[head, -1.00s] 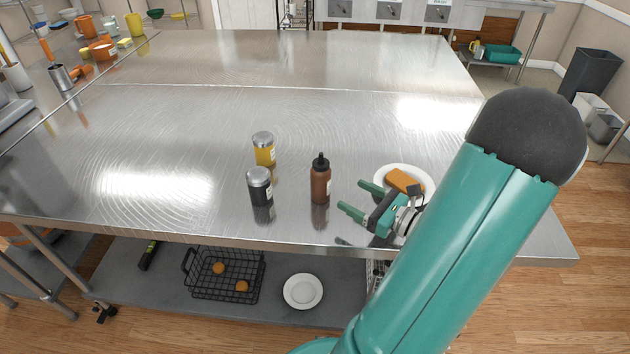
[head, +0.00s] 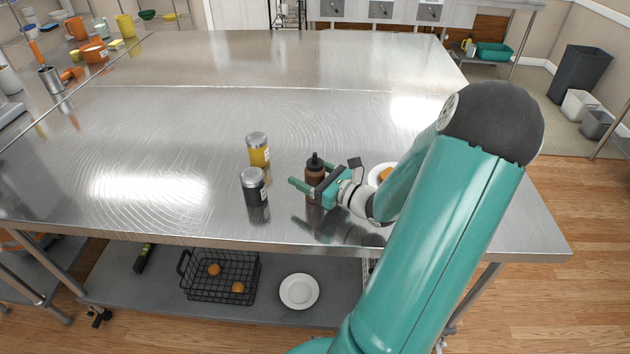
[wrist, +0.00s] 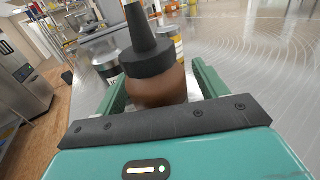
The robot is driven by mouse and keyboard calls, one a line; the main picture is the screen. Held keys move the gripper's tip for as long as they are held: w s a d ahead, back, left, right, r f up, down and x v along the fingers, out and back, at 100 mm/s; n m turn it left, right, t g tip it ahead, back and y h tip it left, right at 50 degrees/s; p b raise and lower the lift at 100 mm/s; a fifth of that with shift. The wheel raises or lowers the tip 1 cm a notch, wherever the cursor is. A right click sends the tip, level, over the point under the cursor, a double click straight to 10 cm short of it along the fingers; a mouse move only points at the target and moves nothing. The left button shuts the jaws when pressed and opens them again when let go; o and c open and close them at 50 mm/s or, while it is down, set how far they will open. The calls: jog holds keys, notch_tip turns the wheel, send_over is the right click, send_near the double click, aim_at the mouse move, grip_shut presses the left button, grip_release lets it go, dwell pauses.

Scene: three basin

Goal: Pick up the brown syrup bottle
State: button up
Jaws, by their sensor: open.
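The brown syrup bottle (head: 314,170) with a black nozzle cap stands upright on the steel table (head: 130,150). My gripper (head: 300,190) is open, with its green fingers reaching left around the bottle's height. In the wrist view the bottle (wrist: 160,88) stands between the two fingers (wrist: 158,90), close to the palm.
A black jar with a grey lid (head: 254,187) and a yellow jar (head: 258,152) stand just left of the bottle. A white plate with an orange-brown item (head: 384,173) is partly hidden behind my arm. The table's far half is clear.

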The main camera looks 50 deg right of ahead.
jog(key=c, duration=1.2)
jog(key=shift+o, duration=0.2)
jog(key=shift+r, duration=0.25)
